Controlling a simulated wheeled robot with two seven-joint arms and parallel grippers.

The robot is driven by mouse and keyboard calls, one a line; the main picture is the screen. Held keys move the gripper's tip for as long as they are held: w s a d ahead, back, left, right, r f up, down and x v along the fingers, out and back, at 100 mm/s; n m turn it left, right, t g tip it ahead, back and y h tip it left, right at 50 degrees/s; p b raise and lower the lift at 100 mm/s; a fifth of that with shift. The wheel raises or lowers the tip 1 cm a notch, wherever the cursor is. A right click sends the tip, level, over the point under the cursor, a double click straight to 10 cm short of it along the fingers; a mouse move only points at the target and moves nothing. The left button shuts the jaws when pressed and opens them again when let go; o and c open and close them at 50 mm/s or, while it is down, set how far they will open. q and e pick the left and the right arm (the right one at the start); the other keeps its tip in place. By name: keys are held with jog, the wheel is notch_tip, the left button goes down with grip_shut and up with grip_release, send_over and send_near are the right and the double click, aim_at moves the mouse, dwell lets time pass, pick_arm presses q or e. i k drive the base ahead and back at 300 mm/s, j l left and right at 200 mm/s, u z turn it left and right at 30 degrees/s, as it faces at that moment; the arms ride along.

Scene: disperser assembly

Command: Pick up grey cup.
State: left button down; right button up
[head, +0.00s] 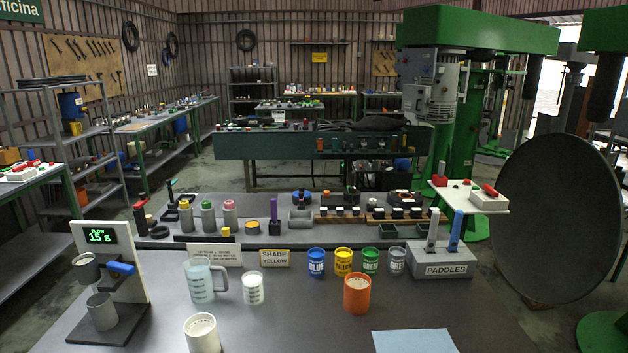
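Several things here could be called a grey cup. A small grey cup (397,261) stands upright at the right end of a row of small cups, just left of the paddle holder. A darker grey cup (102,311) stands on the base of the flow stand at the left. Another dark grey cup (86,268) is held higher on that stand. Neither of my grippers shows in the head view, and nothing touches these cups.
Blue (316,262), yellow (343,262) and green (370,261) cups are in the row. An orange cup (357,296), a jug (200,284), white cups (202,336) (253,289) and the paddle holder (443,263) stand nearby. The table's front middle is clear.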

aim_at(101, 309)
jog(key=u, duration=1.35)
